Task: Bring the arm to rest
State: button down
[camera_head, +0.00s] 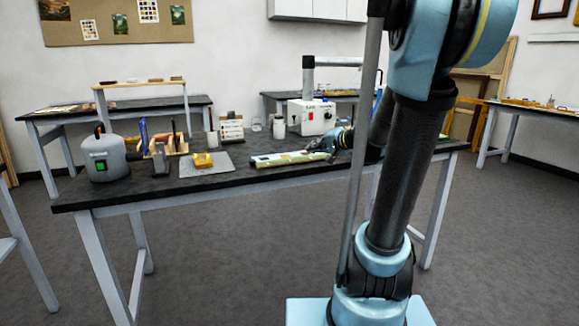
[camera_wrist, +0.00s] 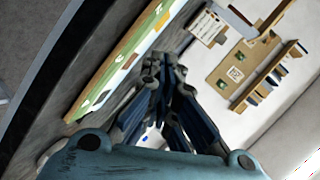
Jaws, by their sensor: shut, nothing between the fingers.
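My arm rises in the right half of the head view and reaches over the dark-topped workbench (camera_head: 130,193). My gripper (camera_head: 312,146) is beside the right end of a long pale panel with coloured patches (camera_head: 275,160); contact cannot be told. In the wrist view my gripper (camera_wrist: 164,62) has its fingertips together with nothing between them. The panel (camera_wrist: 112,75) runs diagonally to the left of the fingers there.
On the bench stand a grey pot with a green label (camera_head: 108,160), a yellow object (camera_head: 203,160) on a grey sheet (camera_head: 222,167), a tool rack (camera_head: 178,148) and a white box machine (camera_head: 312,117). The bench's front left is clear. Other tables (camera_head: 500,107) stand behind.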

jog(key=s+f+n+g+h, duration=0.1)
jog(key=s+f+n+g, duration=0.1)
jog(key=s+f, duration=0.35)
jog(key=s+f+n+g+h, duration=0.2)
jog(key=s+f+g, duration=0.1)
jog(key=s, duration=0.6)
jog(key=s+d+f+n+g+h, duration=0.1)
jog(key=s+d+f, duration=0.3)
jog(key=s, duration=0.4)
jog(key=s+d+f+n+g+h, duration=0.1)
jog(key=s+d+f+h, duration=0.3)
jog(key=s, duration=0.4)
jog(key=shift+s+d+f+g, duration=0.15)
jog(key=shift+d+f+g, duration=0.65)
jog(key=shift+d, duration=0.1)
